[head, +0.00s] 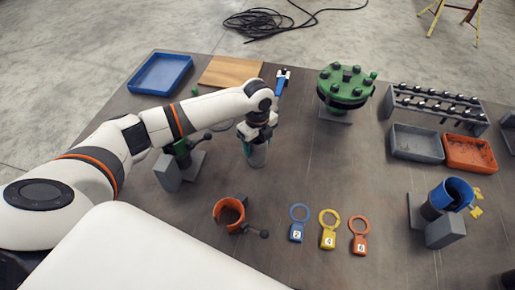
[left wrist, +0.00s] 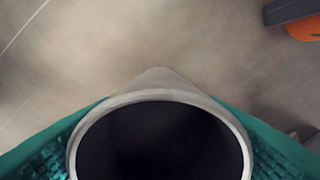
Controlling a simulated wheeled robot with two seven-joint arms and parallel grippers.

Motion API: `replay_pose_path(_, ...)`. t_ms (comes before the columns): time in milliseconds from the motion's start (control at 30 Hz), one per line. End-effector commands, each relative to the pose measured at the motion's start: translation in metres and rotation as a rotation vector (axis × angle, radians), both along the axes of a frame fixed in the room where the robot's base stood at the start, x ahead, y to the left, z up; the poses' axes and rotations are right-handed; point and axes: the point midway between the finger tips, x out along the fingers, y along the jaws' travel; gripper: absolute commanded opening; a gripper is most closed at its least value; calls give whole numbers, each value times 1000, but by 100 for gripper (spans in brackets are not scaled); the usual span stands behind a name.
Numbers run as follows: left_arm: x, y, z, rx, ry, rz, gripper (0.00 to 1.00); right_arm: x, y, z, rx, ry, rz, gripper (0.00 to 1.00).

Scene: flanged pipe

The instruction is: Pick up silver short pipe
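The silver short pipe (head: 258,156) stands upright near the middle of the table, under my left gripper (head: 257,138). In the left wrist view its round, open rim (left wrist: 160,92) fills the lower middle, with a dark inside. The green textured finger pads press against it from both sides, so my left gripper is shut on the pipe. The gripper and forearm partly hide the pipe's top in the head view. I cannot tell whether its lower end touches the table. My right gripper is in neither view.
A green-clamped stand (head: 168,172) is left of the pipe. An orange ring clamp (head: 229,212) stands in front, beside blue, yellow and orange tags (head: 328,242). A green flanged piece (head: 345,88) stands behind right. Trays and a blue pipe holder (head: 446,232) are at right.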

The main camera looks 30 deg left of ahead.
Motion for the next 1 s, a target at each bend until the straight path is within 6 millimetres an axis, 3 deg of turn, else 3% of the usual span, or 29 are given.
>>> replay_pose_path(33,0,0,0,0,0,0,56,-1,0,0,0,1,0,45)
replay_pose_path(267,0,0,1,0,0,0,20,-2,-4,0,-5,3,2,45)
replay_pose_path(567,1,0,7,-2,-5,0,20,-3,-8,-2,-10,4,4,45)
replay_pose_path(1000,2,0,85,-1,-6,1,20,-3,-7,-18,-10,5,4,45)
